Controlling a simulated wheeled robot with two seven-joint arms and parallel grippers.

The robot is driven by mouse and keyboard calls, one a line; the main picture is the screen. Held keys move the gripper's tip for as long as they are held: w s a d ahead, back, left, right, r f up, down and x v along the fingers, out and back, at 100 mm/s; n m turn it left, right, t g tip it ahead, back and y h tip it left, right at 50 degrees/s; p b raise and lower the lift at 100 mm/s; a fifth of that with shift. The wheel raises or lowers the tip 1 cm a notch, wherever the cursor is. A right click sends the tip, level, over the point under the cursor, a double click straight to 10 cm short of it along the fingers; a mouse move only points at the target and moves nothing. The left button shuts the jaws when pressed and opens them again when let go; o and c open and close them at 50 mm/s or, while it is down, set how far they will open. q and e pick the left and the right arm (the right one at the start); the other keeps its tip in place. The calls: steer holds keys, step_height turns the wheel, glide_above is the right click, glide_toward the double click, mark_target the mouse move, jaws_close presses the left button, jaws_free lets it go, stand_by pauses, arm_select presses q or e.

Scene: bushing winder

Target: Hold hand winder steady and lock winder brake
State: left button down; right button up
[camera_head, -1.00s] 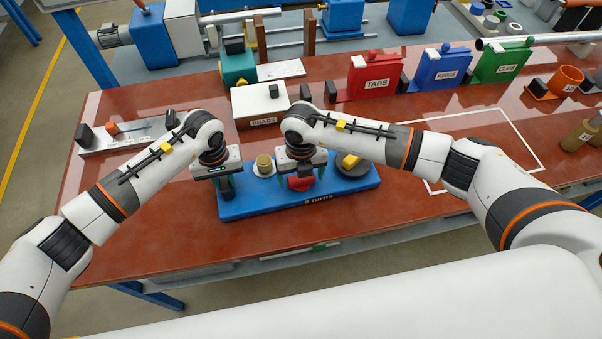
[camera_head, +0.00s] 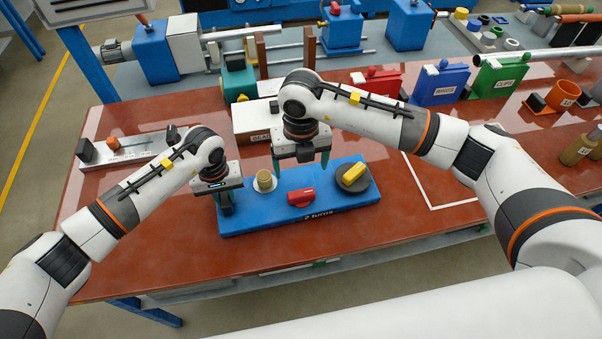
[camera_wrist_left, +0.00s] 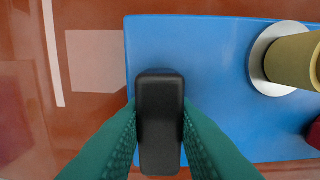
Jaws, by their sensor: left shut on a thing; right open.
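The hand winder is a blue base (camera_head: 235,220) on the red-brown table, with small lettering on its front edge. My left gripper (camera_head: 226,207) is shut on a black upright block (camera_wrist_left: 160,120) at the winder's left end; its teal fingers press on both sides. A tan bushing (camera_head: 264,180) stands on a pale disc beside it, also at the right edge of the left wrist view (camera_wrist_left: 295,60). A red lever (camera_head: 301,197), seemingly the brake, lies across the base's middle. A yellow handle (camera_head: 354,174) sits on a dark disc (camera_head: 368,188). My right gripper (camera_head: 300,167) is open and empty above the lever.
A white box (camera_head: 252,121) stands behind the winder. Red (camera_head: 381,80), blue (camera_head: 440,84) and green (camera_head: 497,77) bins stand at the back right. A grey plate fixture (camera_head: 128,147) lies at left. A white-outlined table area to the right is clear.

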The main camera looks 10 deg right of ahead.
stand_by(0.4)
arm_select(q)
steer(key=c, duration=1.1)
jaws_free()
